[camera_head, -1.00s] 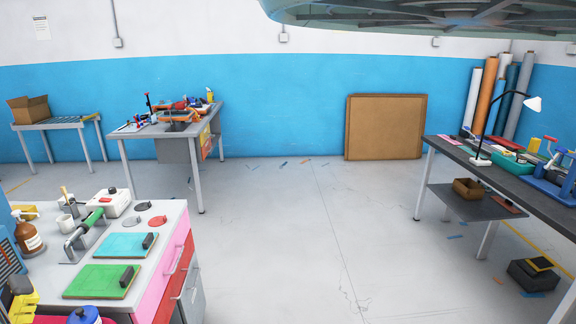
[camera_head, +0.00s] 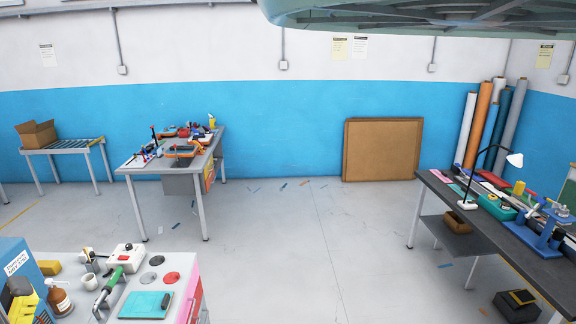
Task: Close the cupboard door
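A low grey-topped cabinet (camera_head: 138,257) stands at the lower left. A narrow part of its pink and red front (camera_head: 195,294) shows at the right side, cut off by the bottom edge of the picture. I cannot make out a cupboard door on it or whether any door stands open. No other cupboard is clear in view. My gripper is not in view.
A workbench (camera_head: 143,165) with tools stands behind the cabinet. A dark-topped bench (camera_head: 520,235) with a lamp is at the right. A brown panel (camera_head: 382,150) leans on the wall. The floor between is open. A pale ribbed object (camera_head: 420,18) spans the upper right.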

